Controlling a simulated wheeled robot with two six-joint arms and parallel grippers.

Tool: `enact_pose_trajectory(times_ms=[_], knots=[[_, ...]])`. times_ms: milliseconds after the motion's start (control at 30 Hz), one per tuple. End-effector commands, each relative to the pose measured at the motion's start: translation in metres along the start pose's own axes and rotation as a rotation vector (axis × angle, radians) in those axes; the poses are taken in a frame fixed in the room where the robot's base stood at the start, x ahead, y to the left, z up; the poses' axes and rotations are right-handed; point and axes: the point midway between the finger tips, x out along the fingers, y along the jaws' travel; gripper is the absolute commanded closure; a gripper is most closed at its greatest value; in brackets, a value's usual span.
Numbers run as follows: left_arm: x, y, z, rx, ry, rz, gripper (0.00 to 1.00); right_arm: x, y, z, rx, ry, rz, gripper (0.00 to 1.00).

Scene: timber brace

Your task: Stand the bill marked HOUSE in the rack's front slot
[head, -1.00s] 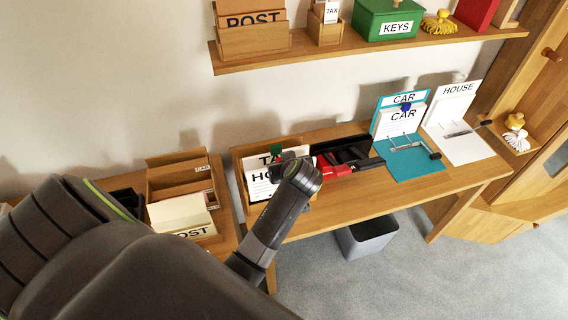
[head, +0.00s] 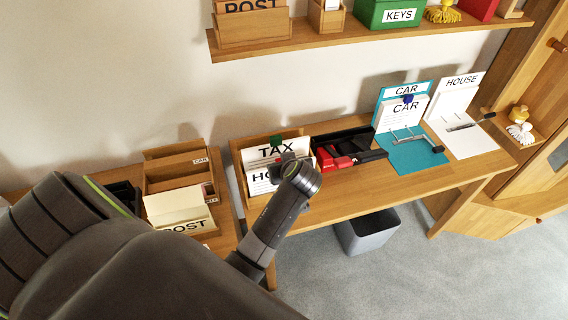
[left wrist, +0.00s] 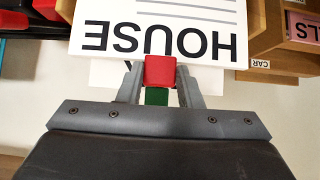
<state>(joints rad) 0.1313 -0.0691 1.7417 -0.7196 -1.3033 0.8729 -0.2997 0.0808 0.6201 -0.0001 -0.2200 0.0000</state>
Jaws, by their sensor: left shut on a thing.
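The bill marked HOUSE (head: 262,182) is a white sheet at the wooden rack (head: 240,176) on the desk, in front of the sheet marked TAX (head: 270,152). HOUSE reads upside down in the left wrist view (left wrist: 160,38). My left gripper (head: 287,160) is shut on the red clip (left wrist: 160,71) at the bill's top edge. The TAX sheet's green clip (head: 276,140) stands behind it. The arm hides the bill's right part in the head view, and I cannot tell whether its lower edge touches the slot floor. My right gripper is not in view.
A black tray with red items (head: 340,158) stands just right of the rack. A teal CAR clipboard (head: 410,155) and another HOUSE sheet (head: 462,82) are farther right. A stepped wooden organiser (head: 178,160) with POST is left. A grey bin (head: 366,235) stands below.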

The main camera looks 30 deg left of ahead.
Motion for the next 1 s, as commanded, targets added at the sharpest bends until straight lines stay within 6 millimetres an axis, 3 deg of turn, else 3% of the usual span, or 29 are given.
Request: enact_pose_trajectory(times_ms=[533,567,600,733,933,1000], knots=[[0.0075,0.0000,0.0082,-0.001,0.001,0.000,1.00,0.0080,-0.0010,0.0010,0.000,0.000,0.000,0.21],[0.0075,0.0000,0.0082,-0.001,0.001,0.000,0.65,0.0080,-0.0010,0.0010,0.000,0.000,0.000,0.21],[0.0075,0.0000,0.0082,-0.001,0.001,0.000,0.60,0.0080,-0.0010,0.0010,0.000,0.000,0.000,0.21],[0.0075,0.0000,0.0083,-0.001,0.001,0.000,0.43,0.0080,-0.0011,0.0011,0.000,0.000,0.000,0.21],[0.0076,0.0000,0.0085,-0.001,0.001,0.000,0.42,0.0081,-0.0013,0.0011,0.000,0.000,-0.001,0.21],[0.0078,-0.0002,0.0092,0.000,-0.001,-0.001,0.33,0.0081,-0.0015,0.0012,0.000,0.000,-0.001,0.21]])
